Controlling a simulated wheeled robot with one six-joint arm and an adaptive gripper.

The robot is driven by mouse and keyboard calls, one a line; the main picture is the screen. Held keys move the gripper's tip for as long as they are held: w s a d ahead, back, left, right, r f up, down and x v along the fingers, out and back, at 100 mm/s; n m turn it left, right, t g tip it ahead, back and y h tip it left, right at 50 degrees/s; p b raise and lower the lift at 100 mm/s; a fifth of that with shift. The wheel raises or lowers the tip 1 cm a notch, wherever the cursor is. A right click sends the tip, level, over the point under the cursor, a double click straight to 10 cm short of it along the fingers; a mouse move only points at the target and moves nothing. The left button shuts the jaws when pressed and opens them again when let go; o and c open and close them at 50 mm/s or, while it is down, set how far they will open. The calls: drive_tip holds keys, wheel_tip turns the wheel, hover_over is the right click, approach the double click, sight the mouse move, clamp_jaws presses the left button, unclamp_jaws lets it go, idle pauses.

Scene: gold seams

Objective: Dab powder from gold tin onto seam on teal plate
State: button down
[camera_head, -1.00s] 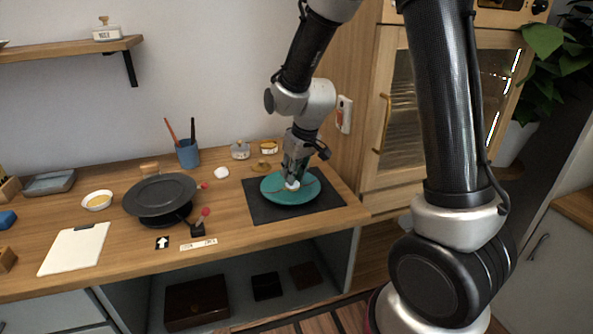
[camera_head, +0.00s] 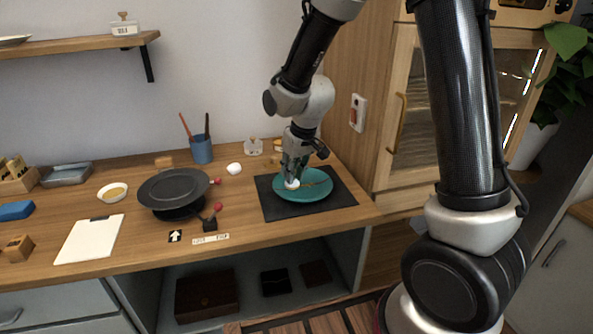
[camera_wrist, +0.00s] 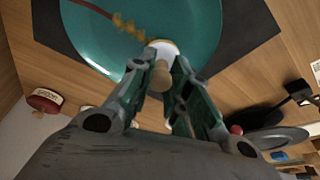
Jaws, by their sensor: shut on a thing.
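The teal plate (camera_head: 318,190) lies on a dark mat. A seam runs over it, dark red (camera_wrist: 88,8) at one end and gold and patchy (camera_wrist: 128,25) near the middle in the wrist view. My gripper (camera_head: 290,176) is shut on a white dabber (camera_head: 291,184) by its wooden handle (camera_wrist: 160,76). The dabber's white pad (camera_wrist: 165,46) is over the plate's left part, close to its surface; I cannot tell whether it touches. The gold tin is mostly hidden behind my gripper in the head view.
The dark mat (camera_head: 345,197) nears the counter's right end. A black turntable-like disc (camera_head: 172,187) with red-knobbed levers stands left. A white lump (camera_head: 234,169), a glass jar (camera_head: 253,147) and a blue brush cup (camera_head: 202,150) stand behind. A labelled red tin (camera_wrist: 44,100) is beyond the plate.

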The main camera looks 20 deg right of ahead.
drive_tip(key=shift+w+a, duration=0.1)
drive_tip(key=shift+a, duration=0.1)
drive_tip(key=shift+r, duration=0.8)
drive_tip(key=shift+r, duration=0.15)
drive_tip(key=shift+r, duration=2.15)
